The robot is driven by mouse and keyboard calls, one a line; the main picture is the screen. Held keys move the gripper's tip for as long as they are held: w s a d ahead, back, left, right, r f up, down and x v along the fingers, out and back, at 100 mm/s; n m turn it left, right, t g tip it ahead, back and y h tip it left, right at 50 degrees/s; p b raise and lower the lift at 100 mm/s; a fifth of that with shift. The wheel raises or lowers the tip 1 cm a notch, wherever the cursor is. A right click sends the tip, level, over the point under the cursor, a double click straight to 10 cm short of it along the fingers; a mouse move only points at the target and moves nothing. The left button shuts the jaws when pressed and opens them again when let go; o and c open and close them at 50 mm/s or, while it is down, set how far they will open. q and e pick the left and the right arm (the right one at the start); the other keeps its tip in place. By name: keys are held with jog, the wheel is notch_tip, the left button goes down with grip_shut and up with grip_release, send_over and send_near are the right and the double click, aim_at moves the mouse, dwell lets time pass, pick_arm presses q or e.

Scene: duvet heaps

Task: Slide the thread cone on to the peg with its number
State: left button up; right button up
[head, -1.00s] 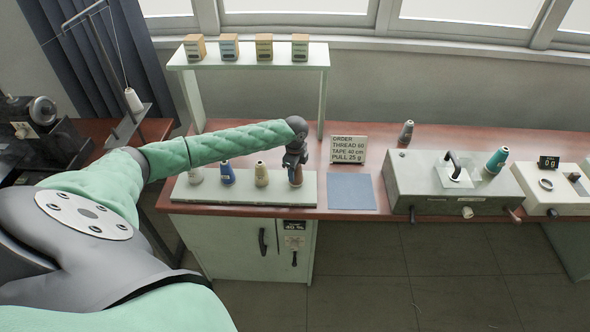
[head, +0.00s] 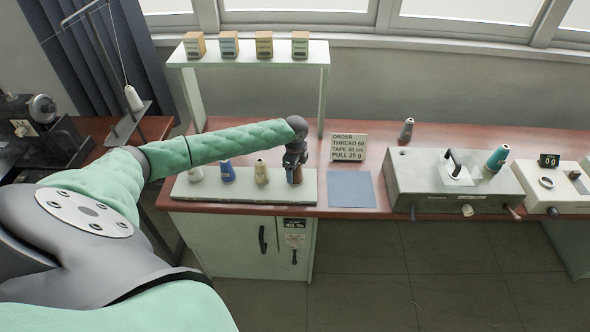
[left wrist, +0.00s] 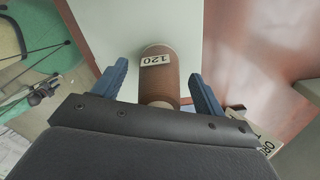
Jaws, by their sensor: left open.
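A brown thread cone (head: 296,176) stands at the right end of a pale board (head: 245,190) on the bench. In the left wrist view the cone (left wrist: 160,82) has a label reading 120. My left gripper (head: 294,166) is above it, with its blue fingers (left wrist: 158,82) open on either side of the cone. White (head: 195,174), blue (head: 228,172) and beige (head: 261,173) cones stand in a row on the same board. I cannot make out numbered pegs. My right gripper is not in view.
An order sign (head: 349,147) reads thread 60, tape 40 cm, pull 25 g. A blue mat (head: 351,189) lies clear beside the board. A grey box (head: 435,183) bears a teal cone (head: 497,159). A grey cone (head: 406,130) stands behind. A shelf (head: 250,56) holds several small boxes.

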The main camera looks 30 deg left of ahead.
pick_arm(q)
jog(key=shift+r, duration=0.2)
jog(key=shift+r+b, duration=0.35)
notch_tip(320, 180, up, 6)
jog(key=b, duration=0.2)
jog(key=shift+f+b, duration=0.15)
jog(key=shift+b, duration=0.15)
jog(key=shift+r, duration=0.5)
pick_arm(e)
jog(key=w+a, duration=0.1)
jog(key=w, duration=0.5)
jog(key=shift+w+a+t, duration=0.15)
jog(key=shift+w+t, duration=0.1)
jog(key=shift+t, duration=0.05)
